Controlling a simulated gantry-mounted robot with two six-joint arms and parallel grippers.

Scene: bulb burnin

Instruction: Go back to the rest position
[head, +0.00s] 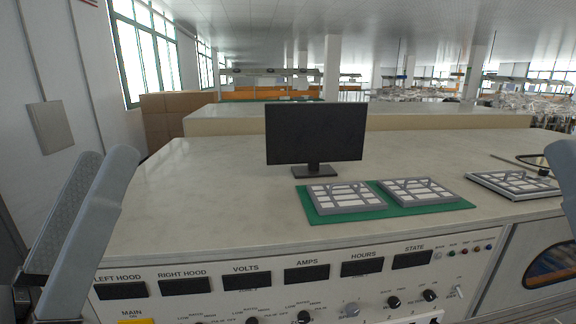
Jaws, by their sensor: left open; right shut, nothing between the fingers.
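My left gripper (106,160) is at the left edge of the head view, in front of the console, with its grey fingers pointing up. It is open and nothing shows between its fingers. My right gripper (565,172) is at the right edge and only a small grey part of it is in the picture. It is shut and holds nothing that I can see. Both grippers are apart from the objects on the bench.
The console (220,290) has displays, knobs and switches along its front. On its pale top (200,200) stand a black monitor (316,133) and a green mat (395,212) with two framed trays. Another tray (515,184) lies at the right. The left top is clear.

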